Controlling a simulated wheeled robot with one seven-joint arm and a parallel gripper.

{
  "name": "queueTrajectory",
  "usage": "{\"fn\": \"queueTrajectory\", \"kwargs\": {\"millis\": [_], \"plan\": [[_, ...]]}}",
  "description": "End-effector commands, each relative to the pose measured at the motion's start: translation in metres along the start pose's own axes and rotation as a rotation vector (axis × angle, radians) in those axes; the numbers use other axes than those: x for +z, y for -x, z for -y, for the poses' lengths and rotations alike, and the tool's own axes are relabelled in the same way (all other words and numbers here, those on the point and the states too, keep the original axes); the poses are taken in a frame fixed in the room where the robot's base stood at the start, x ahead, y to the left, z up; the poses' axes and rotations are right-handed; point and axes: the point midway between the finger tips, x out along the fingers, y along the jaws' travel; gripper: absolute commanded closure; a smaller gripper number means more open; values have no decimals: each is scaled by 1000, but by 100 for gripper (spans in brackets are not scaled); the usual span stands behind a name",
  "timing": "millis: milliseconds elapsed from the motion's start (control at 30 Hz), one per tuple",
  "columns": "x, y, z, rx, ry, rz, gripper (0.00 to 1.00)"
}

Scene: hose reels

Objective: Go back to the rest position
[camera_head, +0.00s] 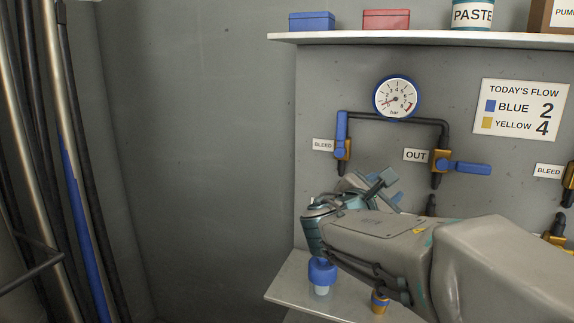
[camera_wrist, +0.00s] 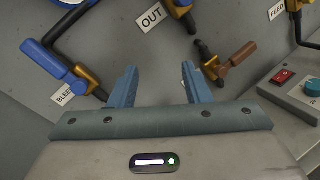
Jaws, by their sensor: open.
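My gripper (camera_head: 386,187) is in front of the wall panel, below the gauge, with the arm reaching in from the lower right. In the wrist view its two blue fingers (camera_wrist: 157,84) are apart with nothing between them. Behind it, the valve labelled OUT has a blue handle (camera_head: 470,168) lying sideways. The left BLEED valve has a blue handle (camera_head: 341,128) standing upright. The wrist view also shows the BLEED handle (camera_wrist: 47,62) and a valve with a brown handle (camera_wrist: 243,53), both apart from the fingers.
A pressure gauge (camera_head: 396,97) and a flow sign (camera_head: 520,108) are on the wall. An upper shelf (camera_head: 420,39) holds boxes and a paste tin. A lower ledge (camera_head: 285,291) holds a blue-collared fitting (camera_head: 322,271) and a yellow one (camera_head: 380,301). Hoses (camera_head: 75,190) hang at left; the wall between is clear.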

Motion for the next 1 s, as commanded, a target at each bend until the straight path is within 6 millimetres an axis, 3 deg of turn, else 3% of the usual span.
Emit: {"fn": "queueTrajectory", "kwargs": {"millis": [33, 300, 500, 733, 1000], "plan": [[12, 2, 14, -71, -76, -39, 56], [11, 33, 95, -470, -519, -216, 56], [6, 78, 132, -775, -864, -294, 56], [1, 138, 145, -1135, -1269, -325, 56], [-2, 190, 134, -1462, -1627, -307, 56]]}}
